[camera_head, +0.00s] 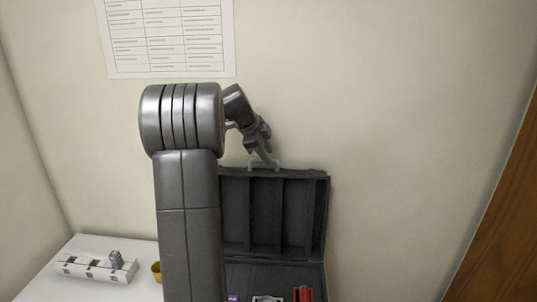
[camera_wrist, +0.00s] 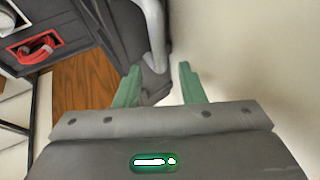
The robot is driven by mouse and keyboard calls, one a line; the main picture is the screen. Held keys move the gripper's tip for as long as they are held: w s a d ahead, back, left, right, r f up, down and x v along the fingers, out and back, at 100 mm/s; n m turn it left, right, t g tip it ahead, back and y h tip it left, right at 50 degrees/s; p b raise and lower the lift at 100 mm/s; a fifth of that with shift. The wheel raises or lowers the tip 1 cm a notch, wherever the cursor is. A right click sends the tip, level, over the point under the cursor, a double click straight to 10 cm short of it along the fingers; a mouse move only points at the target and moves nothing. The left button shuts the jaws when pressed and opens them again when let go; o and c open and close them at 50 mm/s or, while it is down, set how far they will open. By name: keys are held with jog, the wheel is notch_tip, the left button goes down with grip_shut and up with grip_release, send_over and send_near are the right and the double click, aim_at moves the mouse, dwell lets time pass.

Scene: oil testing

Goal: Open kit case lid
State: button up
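The dark kit case lid (camera_head: 291,214) stands upright, raised against the pale wall, with its divided inside facing the head camera. A light grey handle (camera_head: 278,164) sits on the lid's top edge; it also shows in the wrist view (camera_wrist: 155,35). My gripper (camera_head: 267,157) is at the handle. In the wrist view my gripper (camera_wrist: 160,69) has its two green fingers apart, with the handle's near end close to the gap between them. I see no firm grip on the handle. My arm hides the left part of the case.
Inside the case base are a red coil (camera_wrist: 38,49) and other small items. A white rack (camera_head: 95,268) and a yellow cup (camera_head: 156,271) stand on the white table (camera_head: 62,292) left of my arm. A brown wooden panel (camera_head: 503,220) is at the far right.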

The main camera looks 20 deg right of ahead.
jog(key=shift+x, duration=0.9)
jog(key=shift+c, duration=0.3)
grip_shut()
